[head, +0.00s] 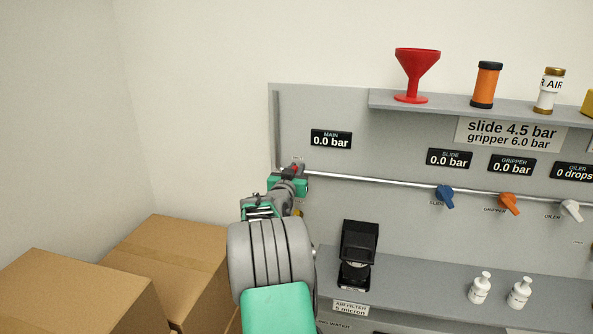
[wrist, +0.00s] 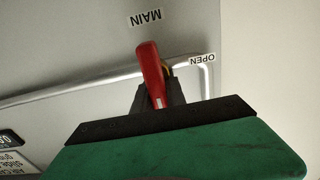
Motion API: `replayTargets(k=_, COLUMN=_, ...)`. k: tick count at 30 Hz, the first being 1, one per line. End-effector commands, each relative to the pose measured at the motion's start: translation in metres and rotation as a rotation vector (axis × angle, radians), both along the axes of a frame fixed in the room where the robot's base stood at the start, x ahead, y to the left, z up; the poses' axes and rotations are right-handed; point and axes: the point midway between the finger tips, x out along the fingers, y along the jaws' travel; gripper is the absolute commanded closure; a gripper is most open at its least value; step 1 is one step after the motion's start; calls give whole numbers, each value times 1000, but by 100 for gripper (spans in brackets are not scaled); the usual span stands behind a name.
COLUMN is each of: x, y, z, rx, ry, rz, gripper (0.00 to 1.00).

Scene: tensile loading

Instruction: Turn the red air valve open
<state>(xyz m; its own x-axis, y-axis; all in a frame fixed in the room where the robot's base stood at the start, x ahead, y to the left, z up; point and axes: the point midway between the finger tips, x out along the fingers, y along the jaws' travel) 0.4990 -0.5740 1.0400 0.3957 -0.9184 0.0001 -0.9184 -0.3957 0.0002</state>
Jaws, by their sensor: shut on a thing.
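The red air valve handle (wrist: 150,68) shows in the wrist view, on the pipe near the MAIN label (wrist: 146,18) and the OPEN label (wrist: 202,60). My gripper (wrist: 157,96) is shut on the lower part of the handle, which sticks out beyond the dark fingers. In the head view my gripper (head: 291,176) is at the left end of the pipe, and only a small red bit of the handle (head: 295,168) shows there. The MAIN display (head: 331,139) above it reads 0.0 bar.
The grey pipe (head: 380,180) runs right to a blue knob (head: 446,197), an orange knob (head: 509,204) and a white knob (head: 571,210). A black device (head: 358,250) stands on the lower shelf. Cardboard boxes (head: 75,290) fill the lower left. A red funnel (head: 416,75) stands on the upper shelf.

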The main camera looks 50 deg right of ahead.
Motion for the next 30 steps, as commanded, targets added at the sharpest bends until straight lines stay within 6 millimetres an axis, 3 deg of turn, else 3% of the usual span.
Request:
replayTargets(k=14, x=2, y=1, z=-2, rx=-38, ry=88, rz=0, gripper=100)
replayTargets(k=30, x=10, y=4, z=-5, rx=-222, ry=512, rz=0, gripper=100)
